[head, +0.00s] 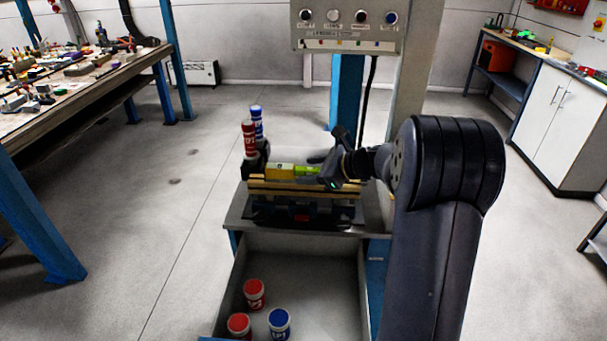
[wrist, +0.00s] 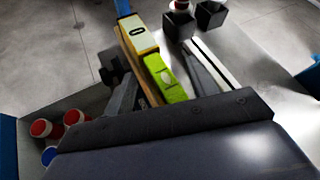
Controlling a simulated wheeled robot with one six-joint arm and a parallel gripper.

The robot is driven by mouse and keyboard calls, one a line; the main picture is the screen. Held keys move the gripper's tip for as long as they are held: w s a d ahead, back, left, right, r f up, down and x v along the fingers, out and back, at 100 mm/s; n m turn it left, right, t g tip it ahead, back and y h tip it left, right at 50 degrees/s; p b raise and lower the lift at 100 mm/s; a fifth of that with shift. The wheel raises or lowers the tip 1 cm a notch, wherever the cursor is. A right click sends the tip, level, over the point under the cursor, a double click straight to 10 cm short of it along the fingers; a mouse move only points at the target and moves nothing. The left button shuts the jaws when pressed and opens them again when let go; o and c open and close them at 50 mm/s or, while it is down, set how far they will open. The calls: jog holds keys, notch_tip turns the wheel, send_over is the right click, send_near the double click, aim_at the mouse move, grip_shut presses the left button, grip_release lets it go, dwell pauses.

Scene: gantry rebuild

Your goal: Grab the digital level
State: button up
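The digital level appears to be the long yellow and green bar (head: 293,170) lying flat on a wooden-edged fixture (head: 300,188) on the stand. In the wrist view the bar (wrist: 165,78) has a yellow far part with a dark oval mark and a bright green near part. I cannot tell whether these are one piece or two. My gripper (head: 328,165) is at the right end of the bar. In the wrist view my gripper (wrist: 150,72) is open, with a dark finger on each side of the green part. Contact with the fingers is not visible.
Red and blue cans (head: 250,138) stand in dark holders left of the bar. An open drawer (head: 310,265) below holds red and blue cans. A control box (head: 347,28) hangs behind on a post. A cluttered bench (head: 75,78) stands left; the floor between is clear.

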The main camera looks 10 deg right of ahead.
jog(key=c, duration=1)
jog(key=shift+r, duration=0.15)
